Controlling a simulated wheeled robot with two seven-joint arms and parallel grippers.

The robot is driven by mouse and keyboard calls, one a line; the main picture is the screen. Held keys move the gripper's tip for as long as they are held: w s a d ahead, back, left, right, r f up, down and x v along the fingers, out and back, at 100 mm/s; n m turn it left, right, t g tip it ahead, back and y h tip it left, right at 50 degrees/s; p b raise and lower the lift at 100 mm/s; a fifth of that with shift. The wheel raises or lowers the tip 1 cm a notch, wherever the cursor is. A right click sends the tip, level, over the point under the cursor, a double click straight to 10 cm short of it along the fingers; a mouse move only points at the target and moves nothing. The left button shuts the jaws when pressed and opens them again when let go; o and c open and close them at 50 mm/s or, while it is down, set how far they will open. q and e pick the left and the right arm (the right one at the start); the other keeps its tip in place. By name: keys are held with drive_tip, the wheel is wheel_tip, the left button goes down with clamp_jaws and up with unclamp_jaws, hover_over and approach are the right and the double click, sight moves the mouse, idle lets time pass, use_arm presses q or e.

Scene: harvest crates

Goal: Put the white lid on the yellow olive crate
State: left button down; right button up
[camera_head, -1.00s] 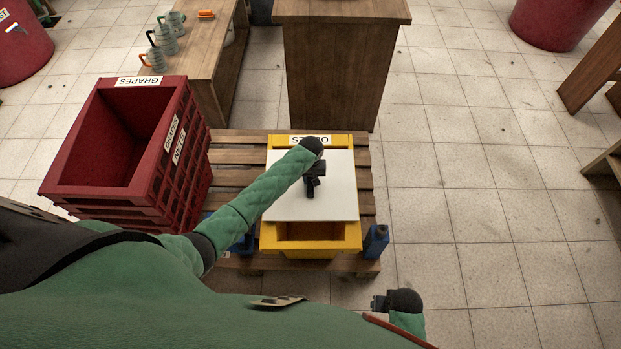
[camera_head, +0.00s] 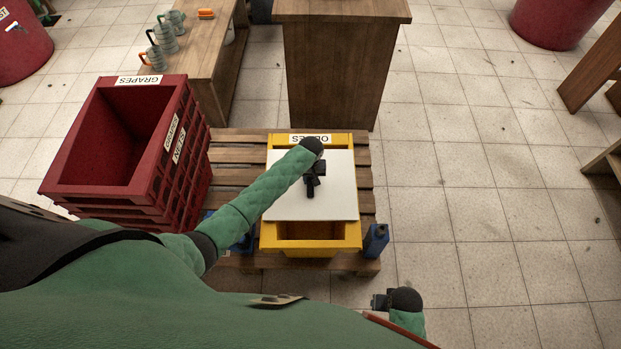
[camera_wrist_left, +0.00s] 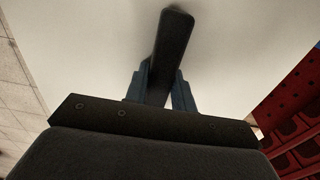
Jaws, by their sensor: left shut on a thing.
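The white lid (camera_head: 287,196) lies over the middle and far part of the yellow olive crate (camera_head: 311,245) in the head view. The near end of the crate shows open below the lid's near edge. A label strip shows at the crate's far end. My left gripper (camera_head: 310,190) is above the lid, shut on its black handle. The left wrist view shows the fingers (camera_wrist_left: 162,88) on both sides of the handle (camera_wrist_left: 174,35), with the white lid (camera_wrist_left: 90,40) filling the background. My right gripper (camera_head: 380,301) is low at the right, away from the crate; its jaws are too small to judge.
The yellow crate stands on a wooden pallet (camera_head: 235,157). Stacked red grape crates (camera_head: 125,190) stand at its left. A blue bottle (camera_head: 376,240) is at the crate's near right; another blue thing (camera_head: 243,244) is partly behind my left arm. A wooden cabinet (camera_head: 330,75) stands beyond.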

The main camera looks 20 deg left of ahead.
use_arm(q)
drive_tip(key=shift+f, duration=0.4)
use_arm(e)
drive_tip(key=shift+f, duration=0.1)
use_arm(q)
drive_tip(key=c, duration=1.1)
unclamp_jaws()
use_arm(e)
drive_tip(key=shift+f, duration=0.15)
wheel_tip(320, 180, down, 7)
drive_tip(key=s+d, duration=0.1)
drive_tip(key=s, duration=0.1)
use_arm(q)
wheel_tip(320, 180, up, 7)
drive_tip(key=shift+f+b, duration=0.1)
drive_tip(key=shift+b, duration=0.6)
drive_tip(key=shift+r, duration=0.55)
use_arm(e)
drive_tip(key=shift+w+a+r, duration=0.15)
drive_tip(key=shift+w+r, duration=0.15)
drive_tip(key=shift+r, duration=0.6)
drive_tip(key=shift+w+a+r, duration=0.15)
drive_tip(key=shift+w+r, duration=0.15)
drive_tip(key=shift+r, duration=0.6)
drive_tip(key=shift+w+a+r, duration=0.15)
drive_tip(key=shift+w+r, duration=0.15)
drive_tip(key=shift+r, duration=0.6)
